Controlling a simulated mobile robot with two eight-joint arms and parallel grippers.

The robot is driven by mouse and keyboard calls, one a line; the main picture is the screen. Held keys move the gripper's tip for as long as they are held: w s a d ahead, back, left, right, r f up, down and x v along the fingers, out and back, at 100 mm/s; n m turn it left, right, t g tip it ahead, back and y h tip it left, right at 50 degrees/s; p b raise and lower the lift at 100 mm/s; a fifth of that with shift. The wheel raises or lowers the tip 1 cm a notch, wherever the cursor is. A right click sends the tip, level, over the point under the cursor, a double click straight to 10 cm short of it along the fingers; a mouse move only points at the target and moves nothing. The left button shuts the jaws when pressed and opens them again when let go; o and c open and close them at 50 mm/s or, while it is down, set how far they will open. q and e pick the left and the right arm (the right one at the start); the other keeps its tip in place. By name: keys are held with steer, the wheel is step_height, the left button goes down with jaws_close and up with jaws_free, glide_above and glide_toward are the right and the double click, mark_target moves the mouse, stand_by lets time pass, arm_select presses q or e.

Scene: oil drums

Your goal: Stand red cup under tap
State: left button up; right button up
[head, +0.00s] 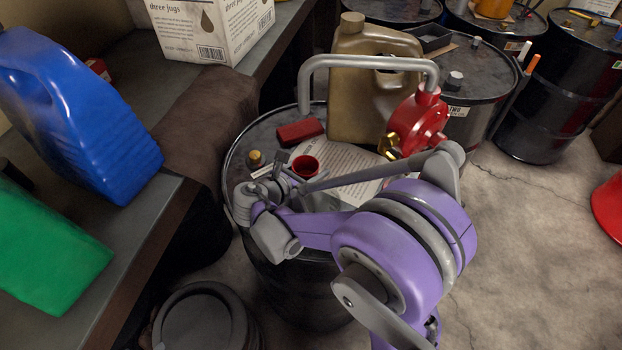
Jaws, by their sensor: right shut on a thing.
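A small red cup (306,166) is upright over the top of a dark drum (236,170), with its dark opening facing up. My right gripper (294,184) is shut on the red cup from the near left side; its fingers and links hide the lower part of the cup. The tap is a grey bent pipe (370,63) on a red hand pump (416,122). Its open end points down above and behind the cup in the picture, clear of the rim. I cannot tell whether the cup's base touches the drum. My left gripper is not in view.
A red block (300,132), a brass cap (255,158) and a paper sheet (352,170) lie on the drum. A brown jug (362,85) stands behind. Blue (75,110) and green (45,250) jugs are on the left bench. Several drums fill the back right.

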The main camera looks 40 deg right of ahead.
steer(key=shift+f, duration=2.05)
steer(key=shift+b, duration=0.35)
steer(key=o, duration=1)
steer(key=shift+f, duration=0.2)
steer(key=shift+c, duration=0.2)
steer(key=o, duration=0.4)
steer(key=shift+r, duration=0.1)
steer(key=shift+c, duration=0.2)
steer(key=shift+r, duration=0.1)
steer(key=shift+a+r, duration=0.2)
steer(key=shift+a, duration=0.05)
steer(key=v, duration=1.1)
steer(key=shift+s+a, duration=0.15)
steer(key=shift+a, duration=0.05)
steer(key=shift+a, duration=0.1)
